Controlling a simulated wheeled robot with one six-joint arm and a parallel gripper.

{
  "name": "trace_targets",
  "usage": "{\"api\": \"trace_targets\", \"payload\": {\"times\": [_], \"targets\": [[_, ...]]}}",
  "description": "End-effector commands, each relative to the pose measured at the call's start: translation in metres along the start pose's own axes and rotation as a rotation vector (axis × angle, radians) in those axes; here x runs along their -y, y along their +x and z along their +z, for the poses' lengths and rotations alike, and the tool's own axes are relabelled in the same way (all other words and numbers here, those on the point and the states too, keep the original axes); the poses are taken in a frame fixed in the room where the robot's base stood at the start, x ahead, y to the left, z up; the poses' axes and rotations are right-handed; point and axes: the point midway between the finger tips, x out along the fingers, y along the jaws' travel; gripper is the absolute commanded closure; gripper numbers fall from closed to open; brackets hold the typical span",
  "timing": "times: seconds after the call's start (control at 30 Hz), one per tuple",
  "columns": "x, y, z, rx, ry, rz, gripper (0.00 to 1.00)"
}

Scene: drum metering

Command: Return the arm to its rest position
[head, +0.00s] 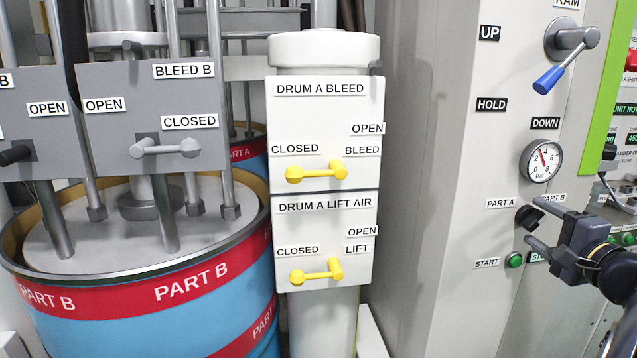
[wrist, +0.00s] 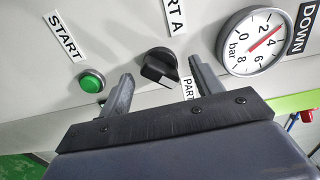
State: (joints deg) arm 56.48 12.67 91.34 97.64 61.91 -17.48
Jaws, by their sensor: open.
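My gripper (head: 533,227) is at the right of the head view, in front of the grey cabinet panel. In the wrist view its two fingers (wrist: 160,78) are apart. The black selector knob (wrist: 160,68) shows between the fingertips and nothing is clamped. Whether a finger touches the knob cannot be told. The same knob (head: 526,217) shows beside the upper finger in the head view, partly hidden. My gripper covers part of the label below it. My arm reaches in from the right edge.
The green START button (head: 514,260) is close below the gripper. A pressure gauge (head: 543,160) and the blue-handled RAM lever (head: 565,55) are above it. Yellow-handled DRUM A valve panels (head: 325,135) and a blue PART B drum (head: 150,300) stand left.

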Motion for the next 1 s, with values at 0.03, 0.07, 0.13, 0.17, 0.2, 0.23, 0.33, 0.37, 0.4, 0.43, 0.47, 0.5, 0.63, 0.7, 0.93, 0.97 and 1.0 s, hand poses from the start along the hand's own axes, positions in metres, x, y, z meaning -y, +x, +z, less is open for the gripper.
{"api": "trace_targets", "payload": {"times": [0.03,0.07,0.13,0.17,0.2,0.23,0.33,0.37,0.4,0.43,0.47,0.5,0.63,0.7,0.93,0.97,1.0], "targets": [[-0.0010,-0.0001,0.0000,0.000,-0.041,0.000,0.38],[-0.0007,-0.0001,0.0000,0.000,-0.067,0.000,0.38],[-0.0005,-0.0001,0.0001,0.000,-0.126,0.000,0.38],[-0.0003,-0.0001,0.0001,0.000,-0.152,0.000,0.38],[0.0000,-0.0001,0.0001,0.000,-0.185,0.000,0.38],[0.0001,-0.0001,0.0000,0.000,-0.210,0.000,0.38],[0.0006,-0.0001,0.0000,0.000,-0.291,0.000,0.38],[0.0007,-0.0001,0.0001,0.000,-0.315,0.000,0.38],[0.0009,-0.0001,0.0001,0.000,-0.346,0.000,0.38],[0.0011,-0.0001,0.0001,0.000,-0.370,0.000,0.38],[0.0011,-0.0001,0.0001,0.000,-0.394,0.000,0.38],[0.0011,-0.0001,0.0001,0.000,-0.425,0.000,0.38],[0.0014,-0.0001,0.0001,0.000,-0.522,0.000,0.38],[0.0016,-0.0001,0.0001,0.000,-0.572,0.000,0.38],[0.0017,-0.0001,0.0002,-0.001,-0.702,0.000,0.38],[0.0016,-0.0001,0.0002,-0.001,-0.714,0.000,0.38],[0.0015,-0.0001,0.0002,-0.001,-0.726,0.000,0.38]]}}
